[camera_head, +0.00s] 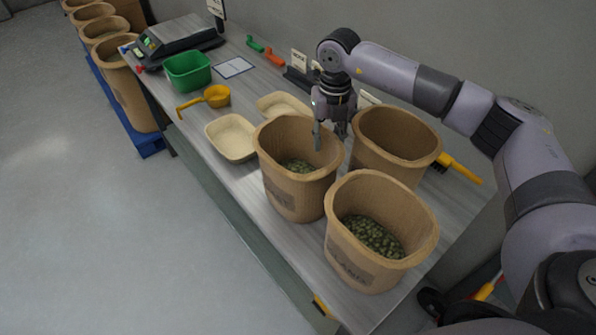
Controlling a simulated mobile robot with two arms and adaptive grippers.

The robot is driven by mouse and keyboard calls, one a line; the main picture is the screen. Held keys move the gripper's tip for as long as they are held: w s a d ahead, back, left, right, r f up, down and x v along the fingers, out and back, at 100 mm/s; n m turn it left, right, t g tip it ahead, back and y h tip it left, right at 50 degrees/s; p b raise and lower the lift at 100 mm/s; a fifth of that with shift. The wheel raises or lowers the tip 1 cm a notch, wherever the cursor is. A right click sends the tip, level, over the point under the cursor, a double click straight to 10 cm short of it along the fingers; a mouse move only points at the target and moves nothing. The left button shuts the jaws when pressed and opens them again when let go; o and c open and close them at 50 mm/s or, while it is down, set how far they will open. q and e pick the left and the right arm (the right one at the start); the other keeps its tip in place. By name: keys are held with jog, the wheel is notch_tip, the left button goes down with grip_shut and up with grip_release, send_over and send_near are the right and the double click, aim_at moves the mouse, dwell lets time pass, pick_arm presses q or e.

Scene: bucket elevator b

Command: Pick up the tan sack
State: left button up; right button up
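Three tan sacks with open tops stand upright on the grey table. The left sack (291,192) and the front sack (372,272) hold dark green pellets and have printing on their sides. The back sack (392,150) stands to the right; its bottom is hidden. My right gripper (329,140) points down at the far rim of the left sack. One finger reaches in front of the rim over the opening, and the other is by its back side. A gap shows between the fingers; contact with the rim is unclear. My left gripper is out of view.
Two cream trays (231,137), a yellow scoop (216,97), a green bin (188,71) and a scale (178,42) lie farther left on the table (215,178). A wall runs close behind. More sacks (124,75) stand on a blue pallet.

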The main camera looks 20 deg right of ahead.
aim_at(328, 155)
jog(key=shift+s+f+p, duration=0.2)
jog(key=shift+f+p, duration=0.25)
notch_tip(328, 155, down, 4)
jog(key=shift+d+r+p, duration=0.15)
jog(key=shift+r+p, duration=0.05)
jog(key=shift+p, duration=0.65)
jog(key=shift+f, duration=0.45)
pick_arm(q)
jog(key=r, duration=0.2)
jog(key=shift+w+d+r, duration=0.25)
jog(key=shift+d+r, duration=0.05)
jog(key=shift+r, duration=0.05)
pick_arm(e)
grip_shut()
jog(key=shift+r, duration=0.1)
jog(key=shift+w+r, duration=0.1)
jog(key=shift+w, duration=0.05)
